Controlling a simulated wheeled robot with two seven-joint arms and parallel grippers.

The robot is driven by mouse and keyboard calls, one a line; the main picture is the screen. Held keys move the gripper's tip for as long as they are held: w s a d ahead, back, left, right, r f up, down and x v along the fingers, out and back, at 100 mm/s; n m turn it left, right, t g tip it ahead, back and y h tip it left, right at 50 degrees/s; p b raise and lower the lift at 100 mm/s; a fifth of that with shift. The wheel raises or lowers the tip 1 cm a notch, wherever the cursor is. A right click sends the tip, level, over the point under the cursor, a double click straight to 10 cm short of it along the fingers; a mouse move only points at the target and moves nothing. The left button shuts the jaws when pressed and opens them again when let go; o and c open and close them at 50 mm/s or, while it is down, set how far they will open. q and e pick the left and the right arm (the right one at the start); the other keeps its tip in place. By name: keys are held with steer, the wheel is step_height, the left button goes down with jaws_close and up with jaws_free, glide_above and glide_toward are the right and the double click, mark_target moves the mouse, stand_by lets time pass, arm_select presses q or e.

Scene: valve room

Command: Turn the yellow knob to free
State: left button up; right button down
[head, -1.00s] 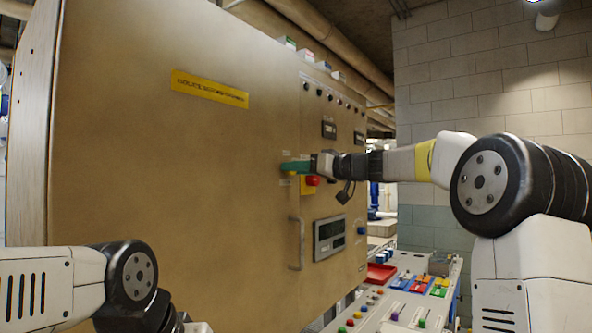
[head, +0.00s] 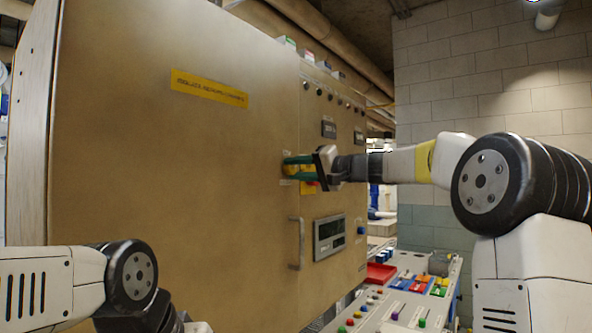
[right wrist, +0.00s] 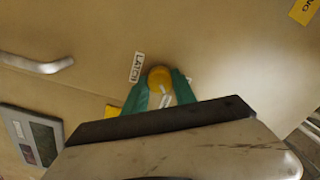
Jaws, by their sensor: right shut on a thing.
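The yellow knob (right wrist: 159,78) is on the tan cabinet door in the right wrist view, between the two green fingers of my right gripper (right wrist: 160,92). A white mark shows on it. A white label reading LATCH (right wrist: 136,67) is beside it; another label on the other side is mostly hidden by a finger. In the head view my right gripper (head: 298,168) reaches the panel from the right, shut on the knob, one finger above the other; a little yellow (head: 289,168) shows between them. My left arm is at lower left, its gripper out of view.
A red button (head: 311,184) on a yellow plate (head: 306,188) is just below my right gripper, mostly hidden. A vertical door handle (head: 298,244) and a dark display (head: 329,237) are lower down. A sloped console (head: 400,300) with coloured controls stands below right.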

steer(key=m, duration=0.4)
steer(key=shift+m, duration=0.3)
steer(key=shift+f+m, duration=0.1)
steer(key=shift+m, duration=1.9)
steer(key=c, duration=1)
jaws_free()
steer(key=shift+d, duration=0.1)
steer(key=v, duration=0.7)
steer(key=shift+s+d, duration=0.2)
steer(key=shift+s, duration=0.05)
